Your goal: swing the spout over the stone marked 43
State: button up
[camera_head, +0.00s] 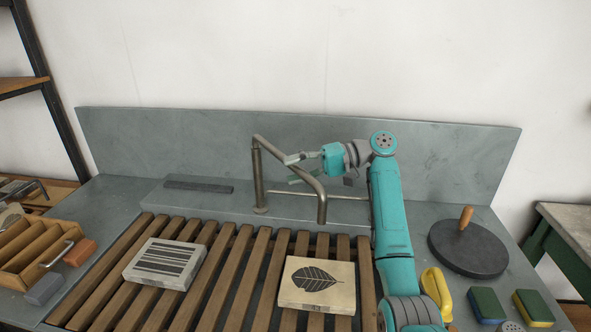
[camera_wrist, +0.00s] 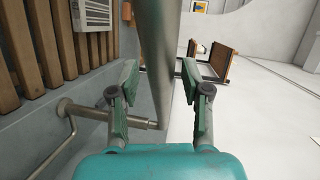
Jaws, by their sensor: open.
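The metal spout (camera_head: 289,161) tops an upright post at the back ledge, slants down right and bends down; its end hangs at the rack's back edge, over neither stone. In the wrist view the spout (camera_wrist: 158,60) passes between the fingers of my open gripper (camera_wrist: 158,85); I cannot tell whether either touches it. In the head view my gripper (camera_head: 294,169) points left at the slanted part. A stone with dark stripes (camera_head: 166,262) lies left on the rack, partly seen in the wrist view (camera_wrist: 95,14). A leaf stone (camera_head: 317,285) lies right.
The wooden slatted rack (camera_head: 221,285) fills the sink front. A grey backsplash (camera_head: 200,140) stands behind. Right of my arm are a yellow object (camera_head: 437,292), a dark disc with a wooden handle (camera_head: 468,250) and sponges (camera_head: 486,305). A wooden box (camera_head: 35,250) stands left.

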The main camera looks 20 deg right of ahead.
jog(key=v, duration=1.2)
jog(key=shift+a, duration=0.1)
